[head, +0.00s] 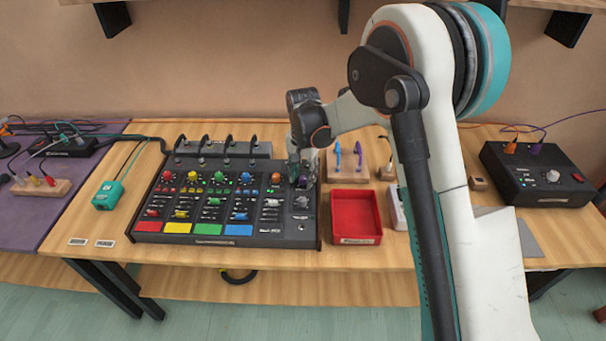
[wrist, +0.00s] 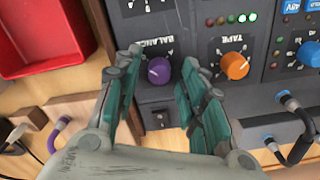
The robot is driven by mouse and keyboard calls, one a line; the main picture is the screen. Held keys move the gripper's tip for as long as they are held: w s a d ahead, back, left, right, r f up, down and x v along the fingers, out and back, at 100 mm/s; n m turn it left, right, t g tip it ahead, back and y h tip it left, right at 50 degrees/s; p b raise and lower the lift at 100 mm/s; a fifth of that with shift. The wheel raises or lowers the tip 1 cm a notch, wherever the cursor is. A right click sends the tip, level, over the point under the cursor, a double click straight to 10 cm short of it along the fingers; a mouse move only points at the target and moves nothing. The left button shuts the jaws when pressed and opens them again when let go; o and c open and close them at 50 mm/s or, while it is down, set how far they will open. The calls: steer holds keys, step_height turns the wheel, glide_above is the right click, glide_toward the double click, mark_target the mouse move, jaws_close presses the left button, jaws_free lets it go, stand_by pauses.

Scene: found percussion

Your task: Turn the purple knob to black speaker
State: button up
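The purple knob (wrist: 159,70) sits on the dark mixer panel (wrist: 172,18) beside a label reading BALANCE, upside down in the wrist view. A light pointer mark shows on the knob. My gripper (wrist: 162,60) is open, with one finger on each side of the knob; a gap shows between each finger and the knob. In the head view my gripper (head: 301,170) is over the right part of the mixer (head: 283,237) and hides most of the knob. I cannot make out a black speaker or its marking.
An orange knob (wrist: 234,66) labelled TAPE is close beside one finger. Black cable plugs (wrist: 292,125) stand behind the knobs. A red tray (head: 356,213) and a wooden block with blue and purple plugs (head: 347,170) are right of the mixer in the head view.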

mark_target(303, 177)
step_height(303, 177, up, 12)
stand_by(0.8)
